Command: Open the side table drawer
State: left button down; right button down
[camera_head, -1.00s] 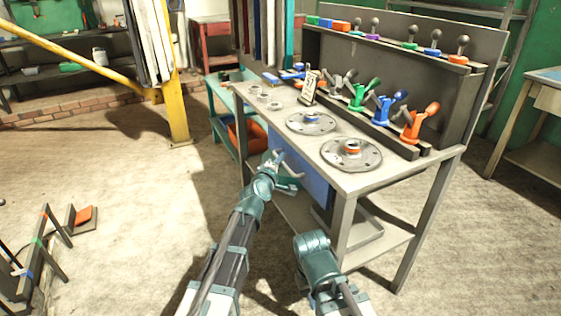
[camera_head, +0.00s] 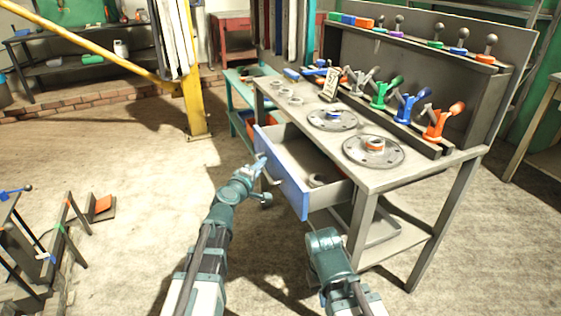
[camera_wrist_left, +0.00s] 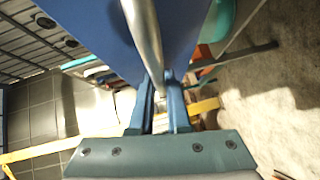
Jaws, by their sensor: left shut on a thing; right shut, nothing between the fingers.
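The side table (camera_head: 395,178) stands right of centre, and its blue-fronted drawer (camera_head: 283,180) is pulled well out toward me. Inside the drawer a grey ring-like part (camera_head: 322,180) is partly visible. My left gripper (camera_head: 262,168) is at the drawer front, shut on the metal handle. In the left wrist view the handle (camera_wrist_left: 143,35) runs between the two blue fingers (camera_wrist_left: 160,105), beside the blue drawer panel (camera_wrist_left: 95,28). My right arm (camera_head: 328,255) is low in front of the table; its fingers are hidden in the head view.
The tabletop carries two round flanged discs (camera_head: 332,119) (camera_head: 373,150) and several coloured-handled clamps (camera_head: 407,105). A yellow post (camera_head: 193,105) stands behind at left. A small rack (camera_head: 62,230) is at far left. The floor left of the drawer is clear.

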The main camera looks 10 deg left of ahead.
pick_arm(q)
jog(key=s+a, duration=0.5)
jog(key=a, duration=0.3)
jog(key=shift+a, duration=0.2)
jog(key=c, duration=0.9)
grip_release()
